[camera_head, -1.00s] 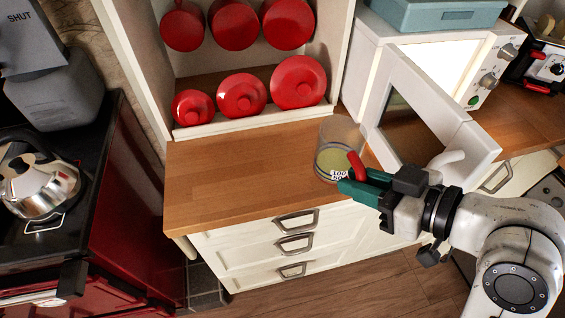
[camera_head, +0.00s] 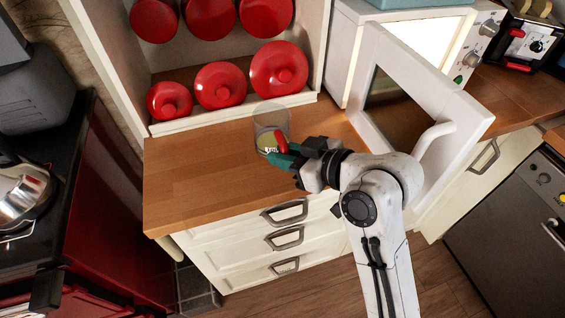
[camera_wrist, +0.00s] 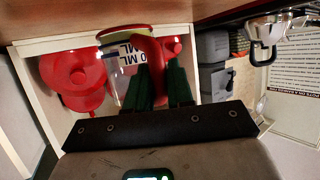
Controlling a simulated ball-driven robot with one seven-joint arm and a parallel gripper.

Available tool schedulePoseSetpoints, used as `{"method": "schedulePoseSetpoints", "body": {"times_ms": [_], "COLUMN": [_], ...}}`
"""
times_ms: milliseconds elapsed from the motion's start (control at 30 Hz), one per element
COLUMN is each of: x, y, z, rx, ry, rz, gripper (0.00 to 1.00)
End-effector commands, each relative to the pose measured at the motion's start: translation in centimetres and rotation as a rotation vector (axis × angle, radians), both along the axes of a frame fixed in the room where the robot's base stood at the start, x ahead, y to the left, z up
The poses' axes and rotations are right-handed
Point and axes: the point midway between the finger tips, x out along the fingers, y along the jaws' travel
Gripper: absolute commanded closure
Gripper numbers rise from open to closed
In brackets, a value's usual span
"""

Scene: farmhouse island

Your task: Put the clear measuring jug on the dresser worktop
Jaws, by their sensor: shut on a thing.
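The clear measuring jug (camera_head: 270,122) has a red handle and a white label, with a yellowish-green tint low in it. It is at the dresser worktop (camera_head: 195,185), toward the right of its bare wood. My gripper (camera_head: 281,157) has green fingers shut on the red handle, and comes in from the lower right. In the wrist view the jug (camera_wrist: 128,62) shows behind the green fingers (camera_wrist: 160,80), with "ML" on its label. I cannot tell whether its base touches the worktop or hangs just above it.
Red lidded pots (camera_head: 220,84) stand on the dresser shelves behind. A white microwave with its door (camera_head: 410,95) open is close on the right. A kettle (camera_head: 25,190) sits on a dark stove at the left. The worktop's left part is clear.

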Motion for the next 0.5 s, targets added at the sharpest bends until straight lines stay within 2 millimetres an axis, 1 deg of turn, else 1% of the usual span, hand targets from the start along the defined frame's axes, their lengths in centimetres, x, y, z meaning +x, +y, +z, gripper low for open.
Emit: {"method": "schedulePoseSetpoints", "body": {"times_ms": [167,400,500], "x": [0.5,0.6,0.6], "y": [0.4,0.5,0.5], "z": [-0.7,-3.6,-3.9], "rx": [-0.001,0.000,0.000], "ry": [-0.002,0.000,-0.004], "rz": [0.000,-0.002,-0.002], "gripper": [1.00,1.00,1.00]}}
